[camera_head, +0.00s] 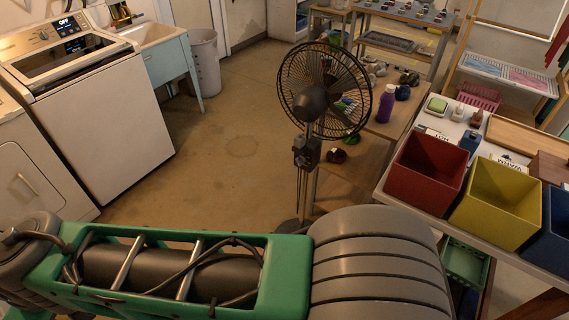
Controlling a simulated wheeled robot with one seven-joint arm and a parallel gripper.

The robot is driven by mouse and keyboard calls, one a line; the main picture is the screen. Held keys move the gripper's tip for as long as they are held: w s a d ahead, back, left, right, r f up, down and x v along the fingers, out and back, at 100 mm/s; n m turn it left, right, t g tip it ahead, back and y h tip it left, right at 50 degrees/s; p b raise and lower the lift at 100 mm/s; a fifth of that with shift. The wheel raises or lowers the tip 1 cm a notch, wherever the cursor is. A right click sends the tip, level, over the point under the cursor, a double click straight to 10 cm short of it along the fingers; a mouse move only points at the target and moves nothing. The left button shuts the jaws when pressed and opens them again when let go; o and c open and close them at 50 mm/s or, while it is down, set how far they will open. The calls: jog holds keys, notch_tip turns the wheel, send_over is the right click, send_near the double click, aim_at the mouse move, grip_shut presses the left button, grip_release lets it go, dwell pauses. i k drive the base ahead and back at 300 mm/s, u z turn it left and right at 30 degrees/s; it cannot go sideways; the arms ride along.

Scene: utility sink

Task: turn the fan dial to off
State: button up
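A black pedestal fan (325,92) stands in the middle of the head view with its round wire cage seen from the side and behind. Its control box (306,151) sits on the pole below the motor. The dial itself is too small to make out, and so is its setting. My green and grey arm crosses the bottom of the view in front of the fan and hides part of its base. My gripper is not in view.
A shelf table (405,118) with a purple bottle (387,104) stands close behind the fan. Red (425,172), yellow (497,203) and blue bins sit on a table at right. A white washer (95,105) and a sink (150,37) are at left. The floor (240,110) left of the fan is clear.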

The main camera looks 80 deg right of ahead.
aim_at(301, 160)
jog(key=z, duration=0.6)
jog(key=i, duration=0.85)
jog(key=z, duration=1.25)
jog(key=i, duration=0.35)
jog(key=z, duration=0.45)
